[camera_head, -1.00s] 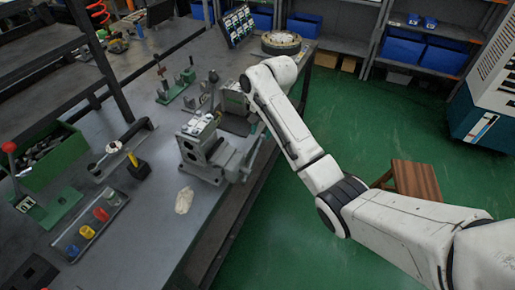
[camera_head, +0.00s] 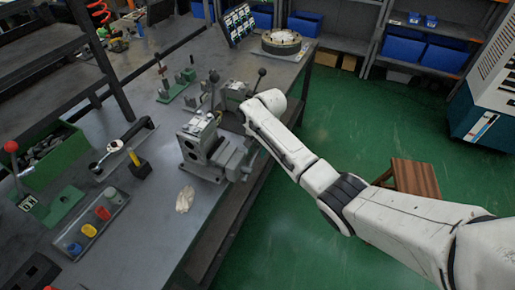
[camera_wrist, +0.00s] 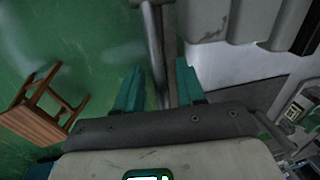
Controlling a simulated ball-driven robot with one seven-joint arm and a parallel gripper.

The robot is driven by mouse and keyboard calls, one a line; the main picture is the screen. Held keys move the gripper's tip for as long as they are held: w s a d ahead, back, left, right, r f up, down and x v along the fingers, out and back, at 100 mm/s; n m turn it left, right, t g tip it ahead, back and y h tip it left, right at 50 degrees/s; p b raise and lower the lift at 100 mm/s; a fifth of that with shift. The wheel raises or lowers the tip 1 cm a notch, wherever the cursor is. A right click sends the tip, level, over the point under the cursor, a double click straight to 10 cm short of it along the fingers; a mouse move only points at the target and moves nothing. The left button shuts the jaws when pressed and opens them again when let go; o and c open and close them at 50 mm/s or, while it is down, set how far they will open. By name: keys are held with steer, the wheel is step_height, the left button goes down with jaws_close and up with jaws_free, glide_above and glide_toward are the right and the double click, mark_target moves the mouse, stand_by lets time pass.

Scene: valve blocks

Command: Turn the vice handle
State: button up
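The grey vice (camera_head: 208,150) stands near the right edge of the workbench in the head view. In that view my gripper is hidden behind my arm, close to the vice's right side. In the wrist view my gripper (camera_wrist: 158,88) shows two teal fingers standing apart. A grey metal rod (camera_wrist: 153,35), which looks like the vice handle, comes down from the top edge and runs between the fingers. Gaps seem to show on both sides of it. A grey metal body (camera_wrist: 225,18), probably part of the vice, lies at upper right.
A second grey-green device with a black-knobbed lever (camera_head: 261,73) stands behind my arm's end. A pale cloth (camera_head: 185,199), a tray of coloured pieces (camera_head: 93,228) and a green bin (camera_head: 50,155) lie on the bench. A wooden stool (camera_head: 415,178) stands on the open green floor.

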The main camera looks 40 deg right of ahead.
jaws_close()
stand_by(0.3)
stand_by(0.3)
